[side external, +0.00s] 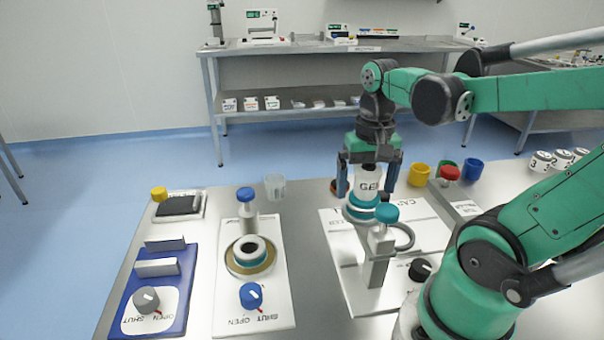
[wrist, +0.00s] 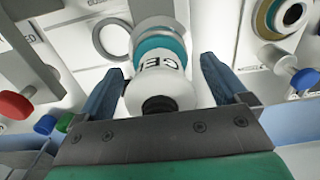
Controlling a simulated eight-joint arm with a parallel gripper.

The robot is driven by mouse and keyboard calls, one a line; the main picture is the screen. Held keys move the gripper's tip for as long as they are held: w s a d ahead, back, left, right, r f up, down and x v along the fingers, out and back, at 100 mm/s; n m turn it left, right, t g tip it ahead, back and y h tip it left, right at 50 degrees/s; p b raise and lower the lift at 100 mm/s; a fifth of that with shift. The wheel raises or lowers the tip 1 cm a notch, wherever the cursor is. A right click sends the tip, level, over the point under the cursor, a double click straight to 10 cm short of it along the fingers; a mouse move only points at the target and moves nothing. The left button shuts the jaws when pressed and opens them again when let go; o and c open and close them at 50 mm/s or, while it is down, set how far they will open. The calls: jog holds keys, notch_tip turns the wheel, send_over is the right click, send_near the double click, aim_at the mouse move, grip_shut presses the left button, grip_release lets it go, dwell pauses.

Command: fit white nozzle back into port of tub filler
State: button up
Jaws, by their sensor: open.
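A white rounded piece marked GEL (side external: 368,185) with a teal band stands upright at the board with the teal knob. In the wrist view the same white piece (wrist: 160,88) shows a dark round end facing my gripper. My gripper (side external: 369,172) is open above it, with one blue finger on each side; gaps show between fingers and piece in the wrist view (wrist: 163,85). A port-like round fitting (side external: 250,252) with a gold rim, white collar and dark hole sits on the middle white board. I cannot tell for certain which part is the nozzle.
A post with a teal knob (side external: 387,213) stands just in front of the GEL piece, near an empty ring (side external: 402,236). A blue-capped post (side external: 247,200) rises behind the gold-rimmed fitting. Yellow (side external: 419,175) and blue (side external: 472,169) cups stand at the back right. A clear cup (side external: 275,187) stands between boards.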

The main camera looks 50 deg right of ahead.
jog(key=shift+r, duration=0.15)
jog(key=shift+r, duration=2.7)
jog(key=shift+w+r+h, duration=0.1)
jog(key=shift+w+h, duration=0.15)
jog(key=shift+h, duration=0.05)
jog(key=w+t+h, duration=0.1)
jog(key=w+r+m+t+h, duration=0.1)
jog(key=shift+r+t, duration=0.1)
jog(key=shift+t, duration=0.2)
jog(key=w+a+f+n+t+y, duration=0.2)
jog(key=w+a+f+n+t, duration=0.2)
jog(key=a+n, duration=0.5)
jog(key=shift+w+a+f+n+y, duration=0.2)
jog(key=shift+w+f+n+y, duration=0.15)
jog(key=shift+f, duration=0.5)
